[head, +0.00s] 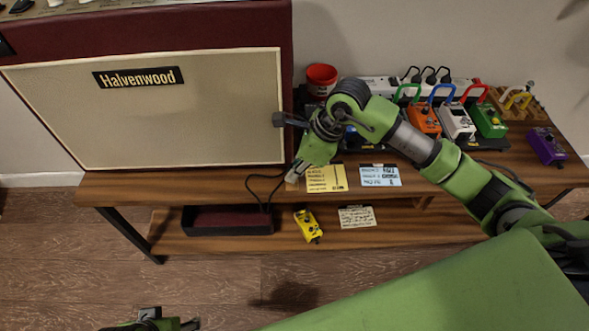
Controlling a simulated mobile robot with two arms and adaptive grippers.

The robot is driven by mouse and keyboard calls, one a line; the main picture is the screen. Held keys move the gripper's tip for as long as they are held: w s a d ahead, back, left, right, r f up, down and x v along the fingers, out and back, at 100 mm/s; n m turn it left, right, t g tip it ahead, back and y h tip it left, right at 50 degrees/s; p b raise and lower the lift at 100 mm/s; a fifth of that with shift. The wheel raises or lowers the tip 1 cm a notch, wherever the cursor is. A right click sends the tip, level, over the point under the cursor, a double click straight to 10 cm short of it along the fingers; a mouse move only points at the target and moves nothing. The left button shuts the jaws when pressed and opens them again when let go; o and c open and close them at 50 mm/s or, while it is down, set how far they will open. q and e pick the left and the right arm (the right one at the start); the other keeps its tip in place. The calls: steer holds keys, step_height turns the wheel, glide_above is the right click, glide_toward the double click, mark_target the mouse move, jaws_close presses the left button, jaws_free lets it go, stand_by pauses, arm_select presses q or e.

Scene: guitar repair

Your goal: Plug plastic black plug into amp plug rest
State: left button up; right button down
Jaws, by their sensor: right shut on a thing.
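My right gripper (295,174) reaches down at the front edge of the bench, just right of the amp's lower right corner. It is shut on the end of a black cable (262,190); the plug itself is mostly hidden by the fingers. The cable loops down over the bench front toward the lower shelf. The Halvenwood amp (190,110), with cream front and dark red casing, stands upright on the bench. I cannot make out the plug rest on it. My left gripper (188,324) is partly visible at the bottom edge, far from the bench; its opening is unclear.
Yellow (327,179) and blue (380,176) note cards lie right of my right gripper. Behind are a red cup (321,78), a power strip (374,86) and several pedals, including an orange one (424,121). A black tray (200,224) and yellow pedal (307,225) occupy the lower shelf.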

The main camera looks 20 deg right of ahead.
arm_select(q)
steer(key=shift+r, duration=0.15)
steer(key=shift+s+r, duration=0.1)
steer(key=shift+r, duration=0.1)
arm_select(e)
steer(key=shift+f, duration=0.1)
arm_select(q)
steer(key=shift+r, duration=0.25)
arm_select(e)
steer(key=shift+f, duration=0.2)
arm_select(q)
steer(key=shift+s+b, duration=0.1)
steer(key=shift+b, duration=0.2)
steer(key=shift+s+r, duration=0.15)
steer(key=shift+r, duration=0.1)
steer(key=shift+f, duration=0.1)
arm_select(e)
steer(key=c, duration=2)
jaws_free()
steer(key=shift+c, duration=0.2)
